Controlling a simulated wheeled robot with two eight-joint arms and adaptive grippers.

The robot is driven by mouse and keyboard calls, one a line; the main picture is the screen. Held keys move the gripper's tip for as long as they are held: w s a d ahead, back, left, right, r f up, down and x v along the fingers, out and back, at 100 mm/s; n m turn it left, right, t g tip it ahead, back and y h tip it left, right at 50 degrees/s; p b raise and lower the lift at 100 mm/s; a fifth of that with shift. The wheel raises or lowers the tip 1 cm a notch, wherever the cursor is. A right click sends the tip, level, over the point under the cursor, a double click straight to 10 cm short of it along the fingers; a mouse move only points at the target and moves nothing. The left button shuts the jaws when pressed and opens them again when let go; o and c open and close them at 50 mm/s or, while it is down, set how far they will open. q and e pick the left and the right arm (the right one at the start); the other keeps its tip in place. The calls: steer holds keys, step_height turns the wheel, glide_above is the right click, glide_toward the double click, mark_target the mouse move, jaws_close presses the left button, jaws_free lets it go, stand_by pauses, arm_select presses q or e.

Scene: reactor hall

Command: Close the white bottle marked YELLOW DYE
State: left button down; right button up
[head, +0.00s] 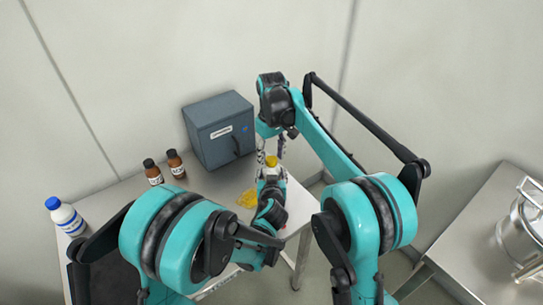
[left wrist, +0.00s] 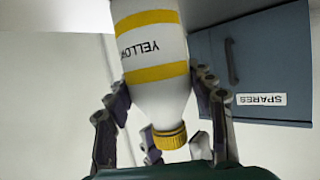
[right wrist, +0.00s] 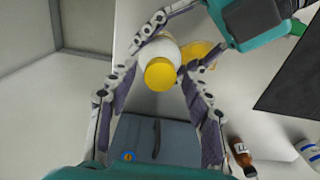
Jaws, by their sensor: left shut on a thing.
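The white bottle with yellow bands (left wrist: 155,45) reads "YELLOW" in the left wrist view; the rest of its label is hidden. Its yellow cap (left wrist: 170,137) sits on its mouth; how tight it is I cannot tell. The cap also shows in the head view (head: 271,160) and, from above, in the right wrist view (right wrist: 160,74). My left gripper (left wrist: 160,82) is shut on the bottle's body. My right gripper (right wrist: 157,68) is above the bottle, its fingers spread on both sides of the cap. Whether they touch the cap is unclear.
A grey-blue box labelled SPARES (head: 218,130) stands behind the bottle. Two brown bottles (head: 152,172) (head: 175,163) and a white bottle with blue cap (head: 65,216) stand to the left. A yellow patch (head: 246,199) lies on the table near the held bottle. A metal vessel (head: 520,232) is far right.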

step_height(320, 180, up, 12)
stand_by(0.7)
arm_select(q)
steer(key=c, duration=0.5)
jaws_free()
steer(key=shift+s, duration=0.1)
steer(key=v, duration=1.1)
steer(key=shift+s+r, duration=0.2)
steer(key=shift+s, duration=0.15)
